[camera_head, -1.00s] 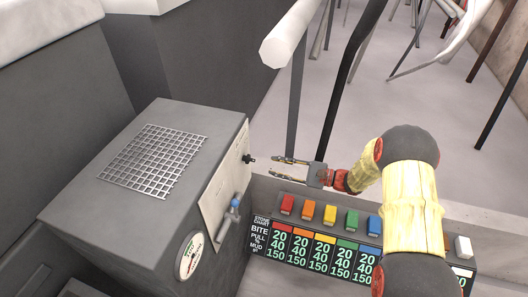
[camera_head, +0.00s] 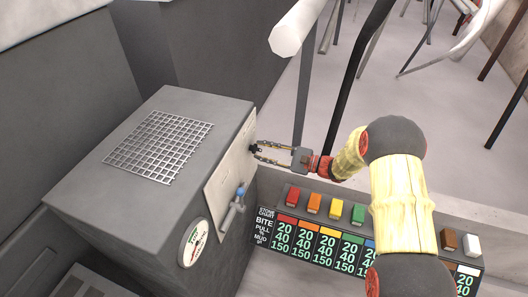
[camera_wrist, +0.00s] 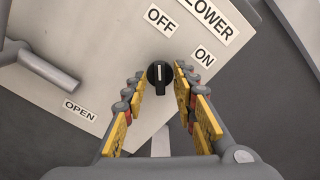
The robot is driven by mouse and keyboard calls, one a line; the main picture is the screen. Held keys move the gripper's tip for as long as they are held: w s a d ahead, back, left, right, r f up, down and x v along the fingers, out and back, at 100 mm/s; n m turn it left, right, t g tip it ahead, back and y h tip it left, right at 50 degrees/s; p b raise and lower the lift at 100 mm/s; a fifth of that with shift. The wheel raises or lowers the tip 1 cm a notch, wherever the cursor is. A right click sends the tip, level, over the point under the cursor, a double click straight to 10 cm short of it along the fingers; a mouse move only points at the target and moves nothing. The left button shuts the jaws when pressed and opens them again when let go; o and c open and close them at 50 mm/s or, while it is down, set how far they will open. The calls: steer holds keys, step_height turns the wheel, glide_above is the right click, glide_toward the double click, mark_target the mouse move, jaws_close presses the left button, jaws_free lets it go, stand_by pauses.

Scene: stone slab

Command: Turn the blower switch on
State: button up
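The blower switch (camera_wrist: 159,75) is a round black knob with a white line, on a pale panel (camera_wrist: 100,55) labelled OFF, ON and "LOWER", the label being cut off by the frame edge. The line points up in the wrist view, toward the OFF label (camera_wrist: 160,20); the ON label (camera_wrist: 203,56) is to its right. My gripper (camera_wrist: 160,77) is open, with its yellow-padded fingers on either side of the knob. I cannot tell whether they touch it.
An OPEN label (camera_wrist: 80,109) is in the wrist view. A row of coloured blocks (camera_head: 336,209) stands on a ledge below my arm. A white-ended rail (camera_head: 293,30) is above.

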steer(key=shift+c, duration=1.1)
jaws_close()
